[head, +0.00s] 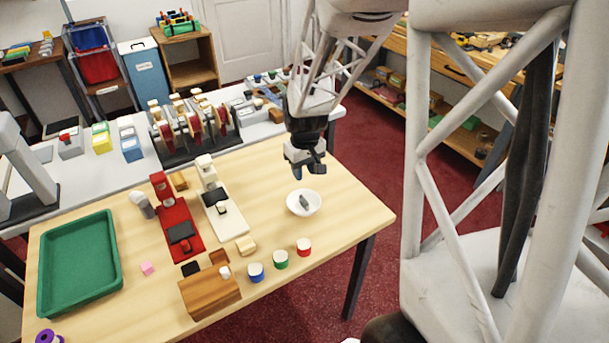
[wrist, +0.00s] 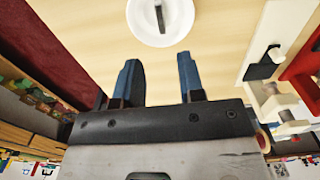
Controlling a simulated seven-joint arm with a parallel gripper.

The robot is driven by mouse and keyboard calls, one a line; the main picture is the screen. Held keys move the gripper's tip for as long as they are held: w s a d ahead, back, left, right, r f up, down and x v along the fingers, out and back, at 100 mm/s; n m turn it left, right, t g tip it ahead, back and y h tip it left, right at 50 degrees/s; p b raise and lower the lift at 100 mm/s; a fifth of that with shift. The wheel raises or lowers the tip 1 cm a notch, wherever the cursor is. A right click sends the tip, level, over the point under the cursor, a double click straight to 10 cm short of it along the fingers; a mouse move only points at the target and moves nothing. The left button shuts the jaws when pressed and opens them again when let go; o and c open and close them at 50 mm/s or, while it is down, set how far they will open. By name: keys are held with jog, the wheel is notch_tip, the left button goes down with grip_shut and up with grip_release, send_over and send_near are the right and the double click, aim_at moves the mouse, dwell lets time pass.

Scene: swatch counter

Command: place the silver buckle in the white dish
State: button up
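The white dish (head: 315,206) stands near the right part of the wooden table. A small grey piece, which looks like the silver buckle (head: 304,202), lies inside it. In the wrist view the dish (wrist: 181,24) is at the top edge, partly cut off, and the buckle (wrist: 159,18) shows as a dark narrow bar within it. My gripper (head: 306,168) is above the table, behind the dish in the head view, apart from both dish and buckle. In the wrist view its two fingers (wrist: 160,68) are spread with nothing between them.
Blue (head: 256,272), green (head: 281,259) and red (head: 304,247) white-topped pots stand in front of the dish. A white stand (head: 216,215), a red stand (head: 178,225), a wooden block (head: 210,292) and a green tray (head: 80,262) lie leftward. Table around the dish is clear.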

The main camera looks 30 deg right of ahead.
jog(key=shift+r, duration=0.1)
dwell(0.6)
jog(key=s+a+r+t, duration=0.2)
jog(key=s+a+r, duration=1.5)
jog(key=s, duration=0.3)
jog(key=shift+s+a+r+t, duration=0.3)
